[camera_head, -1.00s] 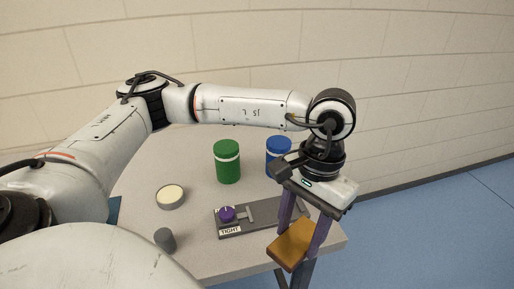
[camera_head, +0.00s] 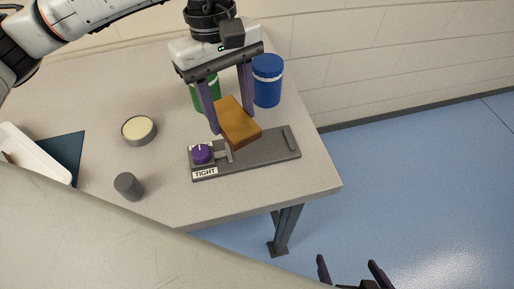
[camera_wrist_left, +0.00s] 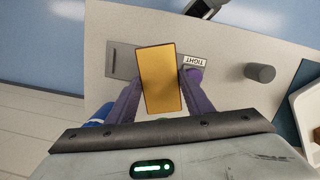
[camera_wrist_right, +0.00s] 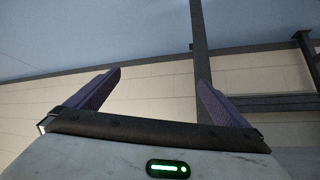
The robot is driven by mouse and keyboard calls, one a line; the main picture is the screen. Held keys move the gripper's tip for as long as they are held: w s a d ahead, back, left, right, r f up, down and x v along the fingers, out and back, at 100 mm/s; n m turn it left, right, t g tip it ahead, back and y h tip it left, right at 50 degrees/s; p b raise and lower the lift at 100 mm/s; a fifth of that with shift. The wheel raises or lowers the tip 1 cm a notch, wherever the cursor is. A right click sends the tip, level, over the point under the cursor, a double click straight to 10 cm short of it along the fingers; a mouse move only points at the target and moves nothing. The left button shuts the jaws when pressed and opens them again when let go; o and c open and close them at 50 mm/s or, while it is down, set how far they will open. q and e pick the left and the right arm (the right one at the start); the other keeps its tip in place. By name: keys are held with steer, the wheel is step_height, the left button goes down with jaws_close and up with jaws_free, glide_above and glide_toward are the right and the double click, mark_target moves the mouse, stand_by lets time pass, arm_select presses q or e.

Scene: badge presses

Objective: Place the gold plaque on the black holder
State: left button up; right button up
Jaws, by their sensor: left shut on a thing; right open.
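The gold plaque (camera_head: 239,124), an orange-gold block, is shut between the purple fingers of my left gripper (camera_head: 232,122). It is tilted in the head view and appears above the dark grey holder (camera_head: 265,152); whether it touches is unclear. The holder has a purple knob (camera_head: 201,152), a T-shaped grey clamp piece beside the knob, a raised stop at its right end and a "TIGHT" label. In the left wrist view the plaque (camera_wrist_left: 160,80) covers the middle of the holder (camera_wrist_left: 122,62). My right gripper (camera_head: 347,262) is open and empty, low in front of the table.
A green canister (camera_head: 206,93) and a blue canister (camera_head: 267,80) stand behind the holder. A round tin (camera_head: 139,130) and a grey cylinder (camera_head: 128,186) stand to its left. A white tray (camera_head: 28,152) is at the far left. The table's right edge is near the holder.

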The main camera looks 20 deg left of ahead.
arm_select(q)
steer(key=n, duration=0.2)
steer(key=w+d+n+b, duration=0.1)
steer(key=n, duration=0.2)
steer(key=d+n+t+b, duration=0.1)
steer(key=n, duration=0.1)
steer(key=shift+w+d+r, duration=0.1)
steer(key=shift+w+d, duration=0.1)
steer(key=shift+d, duration=0.05)
steer(key=d+n+b, duration=0.1)
steer(key=n, duration=0.6)
glide_above(261, 147)
steer(key=shift+t, duration=0.4)
steer(key=f, duration=0.4)
steer(key=shift+s+a+f+b, duration=0.15)
steer(key=shift+a+f+b, duration=0.15)
steer(key=shift+a, duration=0.05)
steer(key=shift+f, duration=2.25)
arm_select(e)
steer(key=shift+w+a+f, duration=0.3)
steer(key=shift+f, duration=0.2)
steer(key=shift+w+a+f, duration=0.25)
steer(key=shift+a+f, duration=0.05)
steer(key=shift+f, duration=0.2)
